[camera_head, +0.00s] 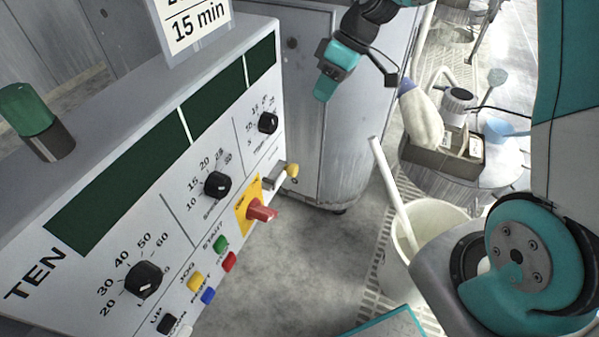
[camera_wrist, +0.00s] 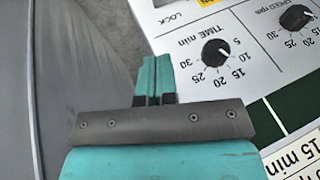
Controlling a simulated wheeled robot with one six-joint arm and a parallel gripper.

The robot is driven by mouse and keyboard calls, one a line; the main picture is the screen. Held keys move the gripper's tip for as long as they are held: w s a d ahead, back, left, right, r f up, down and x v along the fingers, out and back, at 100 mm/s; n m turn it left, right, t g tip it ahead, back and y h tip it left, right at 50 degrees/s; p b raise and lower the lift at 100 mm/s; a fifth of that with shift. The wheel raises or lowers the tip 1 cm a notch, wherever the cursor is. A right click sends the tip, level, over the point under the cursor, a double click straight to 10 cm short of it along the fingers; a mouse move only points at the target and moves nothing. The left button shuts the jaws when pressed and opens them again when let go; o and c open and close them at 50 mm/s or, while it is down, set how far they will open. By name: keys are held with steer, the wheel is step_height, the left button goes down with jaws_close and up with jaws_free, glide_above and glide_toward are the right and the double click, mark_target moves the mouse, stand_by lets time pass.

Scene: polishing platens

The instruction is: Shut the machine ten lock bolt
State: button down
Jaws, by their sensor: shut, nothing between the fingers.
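The machine marked TEN (camera_head: 35,275) fills the left of the head view with its sloping control panel. Its lock bolt (camera_head: 276,178) is a small grey metal bar with a yellow knob (camera_head: 292,170), at the panel's right edge. I cannot tell how far the bolt is slid. My gripper (camera_head: 324,91) is shut and empty, up beyond the panel's right end and apart from the bolt. In the wrist view the teal fingers (camera_wrist: 157,76) are together beside the TIME dial (camera_wrist: 215,52). The LOCK label (camera_wrist: 187,18) shows at the top there; the bolt itself is out of that view.
A red switch (camera_head: 262,212) on a yellow plate sits just below the bolt. Several black dials and coloured buttons cover the panel. A card sign (camera_head: 197,22) and green lamp (camera_head: 26,110) stand on top. A grey cabinet (camera_head: 350,150) stands behind; a white bucket (camera_head: 432,225) stands right.

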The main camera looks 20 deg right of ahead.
mark_target(291, 166)
step_height(291, 166, down, 5)
steer(key=w+d, duration=0.2)
steer(key=s+a+b+x, duration=0.1)
steer(key=s+b+x, duration=0.1)
steer(key=x, duration=1)
steer(key=shift+s+a+b, duration=0.2)
steer(key=shift+a+b, duration=0.15)
steer(key=shift+b, duration=0.1)
steer(key=shift+r, duration=0.2)
steer(key=shift+s+a, duration=1.7)
